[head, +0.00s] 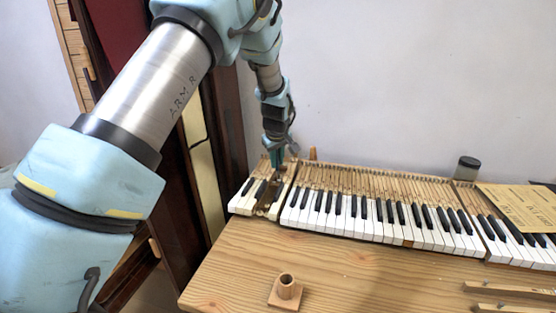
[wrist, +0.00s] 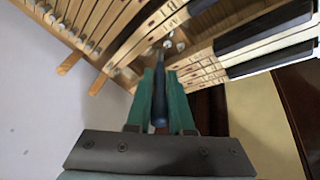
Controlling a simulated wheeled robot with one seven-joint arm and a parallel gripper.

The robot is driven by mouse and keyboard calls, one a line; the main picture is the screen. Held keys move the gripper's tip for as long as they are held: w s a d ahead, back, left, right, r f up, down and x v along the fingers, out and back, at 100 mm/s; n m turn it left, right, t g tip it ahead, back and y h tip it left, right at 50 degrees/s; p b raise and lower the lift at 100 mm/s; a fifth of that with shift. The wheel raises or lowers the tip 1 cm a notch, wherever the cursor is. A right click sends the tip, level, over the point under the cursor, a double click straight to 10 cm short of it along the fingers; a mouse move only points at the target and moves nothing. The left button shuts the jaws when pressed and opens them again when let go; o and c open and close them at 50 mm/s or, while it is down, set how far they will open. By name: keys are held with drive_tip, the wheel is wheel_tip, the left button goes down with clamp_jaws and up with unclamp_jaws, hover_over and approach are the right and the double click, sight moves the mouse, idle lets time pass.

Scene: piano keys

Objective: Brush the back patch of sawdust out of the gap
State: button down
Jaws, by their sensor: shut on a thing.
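My gripper (head: 277,158) is over the left part of the keyboard, at the back end of the gap (head: 268,207) between the few left keys and the long key row. In the wrist view its green fingers (wrist: 163,78) are shut on a brush with a dark blue handle (wrist: 159,105). The brush points away from the gripper, and its far end is down among the wooden key parts. I cannot tell whether its bristles touch the floor of the gap. The back patch of sawdust cannot be made out clearly in either view.
The long row of keys (head: 375,217) lies right of the gap. A wooden holder (head: 286,289) stands on the bare table front (head: 230,270). A dark jar (head: 467,168) and a paper sheet (head: 520,205) are at the right. A dark upright panel stands left of the keys.

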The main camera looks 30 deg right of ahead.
drive_tip(key=shift+w+d+p, duration=0.3)
drive_tip(key=shift+w+d, duration=1.25)
drive_tip(key=shift+w, duration=0.1)
wheel_tip(320, 180, up, 8)
drive_tip(key=p, duration=0.4)
drive_tip(key=shift+f, duration=0.25)
idle(0.3)
